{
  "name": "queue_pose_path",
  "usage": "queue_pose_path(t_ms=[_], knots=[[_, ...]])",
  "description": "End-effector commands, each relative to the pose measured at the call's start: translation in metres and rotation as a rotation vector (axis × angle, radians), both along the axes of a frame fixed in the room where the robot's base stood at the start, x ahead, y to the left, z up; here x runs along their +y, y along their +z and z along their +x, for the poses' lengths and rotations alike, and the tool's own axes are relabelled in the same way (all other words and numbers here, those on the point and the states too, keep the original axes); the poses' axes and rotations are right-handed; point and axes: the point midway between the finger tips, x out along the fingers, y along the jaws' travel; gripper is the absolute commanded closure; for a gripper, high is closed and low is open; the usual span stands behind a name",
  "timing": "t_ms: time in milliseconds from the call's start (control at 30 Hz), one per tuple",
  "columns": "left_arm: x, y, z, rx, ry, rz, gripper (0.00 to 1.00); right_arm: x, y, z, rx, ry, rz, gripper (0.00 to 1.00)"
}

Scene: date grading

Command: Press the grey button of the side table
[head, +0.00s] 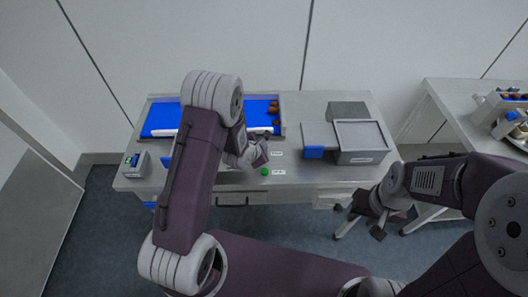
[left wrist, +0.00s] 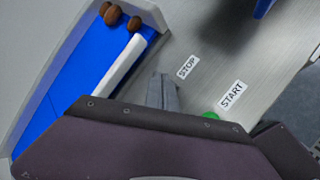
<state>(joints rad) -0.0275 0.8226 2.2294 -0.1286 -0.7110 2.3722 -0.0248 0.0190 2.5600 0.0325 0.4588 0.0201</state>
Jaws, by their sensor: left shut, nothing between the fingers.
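The grey table (head: 228,186) stands in the middle of the head view. On it a green button (head: 265,172) sits beside a START label (left wrist: 231,94); the button also shows in the left wrist view (left wrist: 210,115), partly covered by my arm. A STOP label (left wrist: 187,66) lies beside it. No grey button is clearly visible; my left gripper covers the spot beside the STOP label. My left gripper (head: 261,157) is shut and empty, low over the table by the labels; whether it touches anything is unclear. My right gripper (head: 358,220) is open and empty, off the table's front right edge.
A blue conveyor (head: 260,107) with several brown dates (head: 274,108) lies behind my left arm. A grey box (head: 362,137) and a blue-tabbed tray stand at the right. A small device (head: 135,163) is at the left corner. Another table (head: 452,103) stands far right.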

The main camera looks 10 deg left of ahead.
Motion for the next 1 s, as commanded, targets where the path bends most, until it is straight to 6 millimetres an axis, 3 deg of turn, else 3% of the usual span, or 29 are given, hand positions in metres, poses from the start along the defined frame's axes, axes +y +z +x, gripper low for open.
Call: queue_pose_path(t_ms=[1000], knots=[[0.0000, -0.0084, 0.0001, 0.000, 0.000, 0.000, 1.00, 0.0000, -0.0070, 0.0000, 0.000, 0.000, 0.000, 0.64]])
